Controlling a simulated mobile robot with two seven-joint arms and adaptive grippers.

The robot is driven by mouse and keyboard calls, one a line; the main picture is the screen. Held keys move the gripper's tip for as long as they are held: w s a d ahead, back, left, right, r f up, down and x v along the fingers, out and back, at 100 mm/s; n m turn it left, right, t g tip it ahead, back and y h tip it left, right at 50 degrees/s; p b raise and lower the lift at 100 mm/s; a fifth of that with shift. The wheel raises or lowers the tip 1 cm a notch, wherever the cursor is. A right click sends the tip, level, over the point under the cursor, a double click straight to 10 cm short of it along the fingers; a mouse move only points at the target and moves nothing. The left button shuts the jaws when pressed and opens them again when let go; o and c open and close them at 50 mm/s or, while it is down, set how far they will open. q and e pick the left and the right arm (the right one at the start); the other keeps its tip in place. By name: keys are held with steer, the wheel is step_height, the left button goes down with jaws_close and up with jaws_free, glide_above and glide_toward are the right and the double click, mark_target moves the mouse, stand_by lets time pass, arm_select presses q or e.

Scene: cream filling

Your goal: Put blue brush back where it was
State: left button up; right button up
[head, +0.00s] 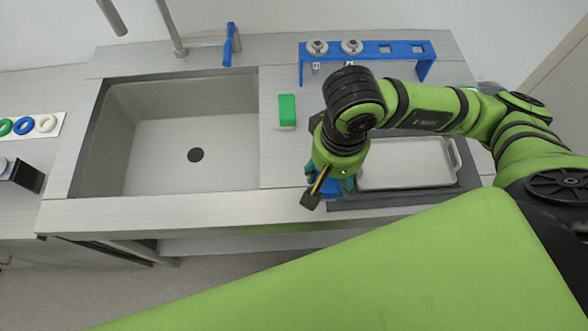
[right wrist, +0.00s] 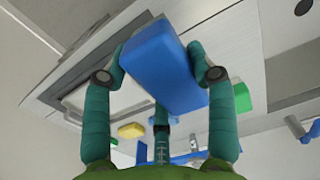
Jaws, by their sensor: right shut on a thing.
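The blue brush (right wrist: 160,65) is a blue block in the right wrist view, with the teal fingers of my right gripper (right wrist: 162,75) closed on both its sides. In the head view my right gripper (head: 335,184) hangs over the front edge of the counter, left of the pale tray. Only a bit of blue (head: 328,191) shows there, since the wrist hides most of the brush. I cannot tell from these frames whether the brush touches the counter. My left gripper is out of view.
A green block (head: 287,110) lies between the sink (head: 180,112) and my right arm. A pale tray (head: 405,176) is at the right, partly behind my arm. A blue rack (head: 368,49) stands at the back. A yellow block (right wrist: 131,130) shows in the wrist view.

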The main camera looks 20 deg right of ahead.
steer(key=b, duration=0.1)
steer(key=f+b, duration=0.1)
steer(key=b, duration=0.1)
steer(key=shift+w+a+f, duration=0.15)
steer(key=shift+w+f, duration=0.05)
steer(key=shift+w, duration=0.1)
steer(key=b, duration=0.1)
glide_above(295, 172)
step_height(295, 172, down, 4)
steer(key=shift+f, duration=0.4)
step_height(295, 172, down, 4)
steer(key=shift+r+b, duration=0.25)
steer(key=shift+b, duration=0.55)
steer(key=shift+f, duration=0.2)
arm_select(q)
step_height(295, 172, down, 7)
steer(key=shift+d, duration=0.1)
arm_select(e)
steer(key=shift+f, duration=0.1)
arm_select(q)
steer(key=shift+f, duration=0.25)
arm_select(e)
steer(key=o, duration=1.1)
